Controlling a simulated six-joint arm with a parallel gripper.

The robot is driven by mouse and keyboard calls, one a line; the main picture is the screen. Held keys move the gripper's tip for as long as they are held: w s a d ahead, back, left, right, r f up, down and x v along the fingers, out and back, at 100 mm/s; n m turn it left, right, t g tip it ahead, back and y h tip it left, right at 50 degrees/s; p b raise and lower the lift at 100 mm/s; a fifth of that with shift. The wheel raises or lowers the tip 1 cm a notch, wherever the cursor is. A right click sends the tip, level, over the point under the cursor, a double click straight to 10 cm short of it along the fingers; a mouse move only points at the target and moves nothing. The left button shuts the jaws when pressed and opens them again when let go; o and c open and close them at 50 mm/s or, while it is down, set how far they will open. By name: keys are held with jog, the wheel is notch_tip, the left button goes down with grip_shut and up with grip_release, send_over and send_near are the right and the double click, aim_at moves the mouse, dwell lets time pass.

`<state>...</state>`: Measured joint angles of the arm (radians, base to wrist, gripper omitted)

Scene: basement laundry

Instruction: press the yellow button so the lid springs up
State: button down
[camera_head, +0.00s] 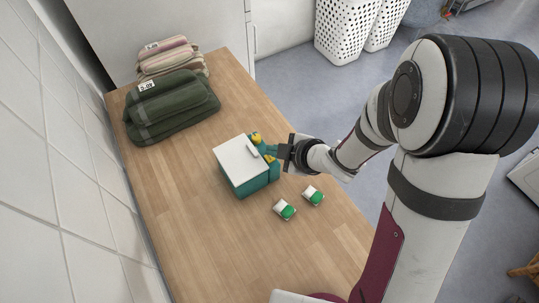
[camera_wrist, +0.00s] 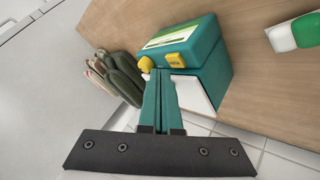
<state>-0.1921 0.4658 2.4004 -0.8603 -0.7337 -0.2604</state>
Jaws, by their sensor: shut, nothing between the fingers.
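A teal box (camera_head: 243,182) with a white lid (camera_head: 236,158) stands on the wooden table. The lid lies flat across its top and looks shut. In the wrist view, the teal box (camera_wrist: 213,62) shows a yellow button (camera_wrist: 176,60) with small marking and a rounded yellow knob (camera_wrist: 146,64) beside it. The knob (camera_head: 256,137) also shows in the head view. My gripper (camera_head: 272,151) is shut and empty, at the box's right side. In the wrist view its teal fingertips (camera_wrist: 160,72) overlap the area between knob and button. I cannot tell whether they touch either.
Folded green towels (camera_head: 172,106) and striped ones (camera_head: 172,56) are at the far end. A tiled wall (camera_head: 60,150) borders the left.

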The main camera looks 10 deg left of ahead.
aim_at(274, 160)
jog(key=shift+f, duration=0.1)
jog(key=shift+f, duration=0.3)
jog(key=shift+f, duration=0.4)
dwell(0.6)
jog(key=shift+r, duration=0.85)
jog(key=shift+r, duration=2.5)
